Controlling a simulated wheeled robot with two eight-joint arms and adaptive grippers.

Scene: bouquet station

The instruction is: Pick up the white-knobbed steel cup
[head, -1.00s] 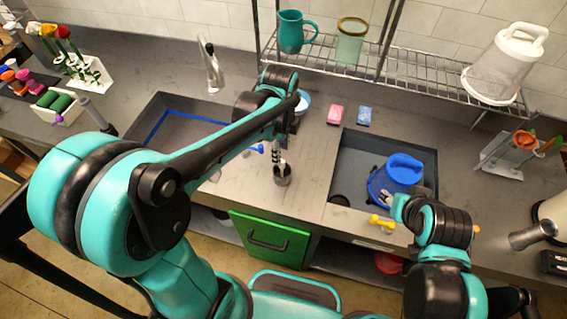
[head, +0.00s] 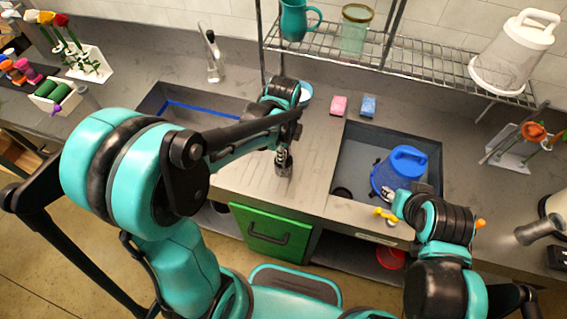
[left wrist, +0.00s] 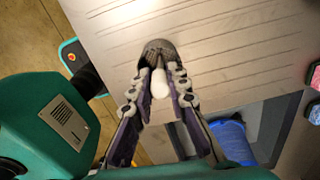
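The steel cup (head: 283,168) stands on the counter strip between the two sinks. In the left wrist view the dark grey cup (left wrist: 158,46) is just beyond my fingertips, with its white knob (left wrist: 160,86) between the fingers. My left gripper (head: 283,151) is over the cup from above. In the left wrist view the left gripper's fingers (left wrist: 158,78) stand apart on both sides of the knob, with a thin gap showing. My right gripper (head: 389,196) is low at the front of the right sink, mostly hidden by its own arm.
A blue lidded container (head: 405,168) is in the right sink, near my right gripper. A yellow object (head: 384,215) is at that sink's front edge. Pink (head: 339,105) and blue (head: 368,106) sponges lie behind. A wire shelf (head: 420,74) overhangs the back counter.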

